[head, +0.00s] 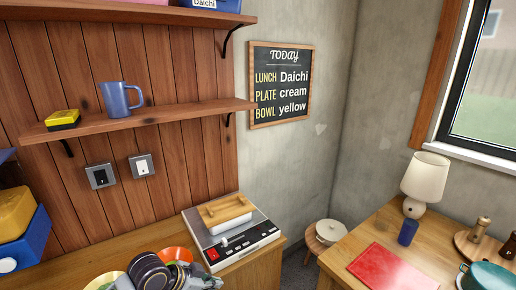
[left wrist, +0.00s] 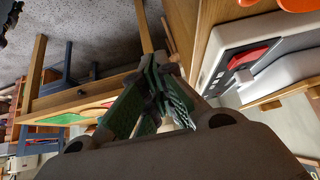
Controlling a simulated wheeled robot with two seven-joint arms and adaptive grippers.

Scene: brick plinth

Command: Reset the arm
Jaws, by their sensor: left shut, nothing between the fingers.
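My left gripper (left wrist: 160,115) shows in the left wrist view, with its fingers brought together and nothing between them. It hangs in free space, pointing toward the floor and furniture beyond. In the head view, dark round arm parts (head: 150,272) that look like mine show at the bottom edge, in front of the bowls; the fingertips cannot be made out there. My right gripper is in neither view.
A white appliance (head: 228,240) with a wooden tray sits on the counter, close to the left gripper. An orange bowl (head: 175,254) and a yellow bowl (head: 105,280) are beside it. A blue jug (head: 121,99) stands on the shelf. A lamp (head: 425,178) and red mat (head: 390,270) occupy the right table.

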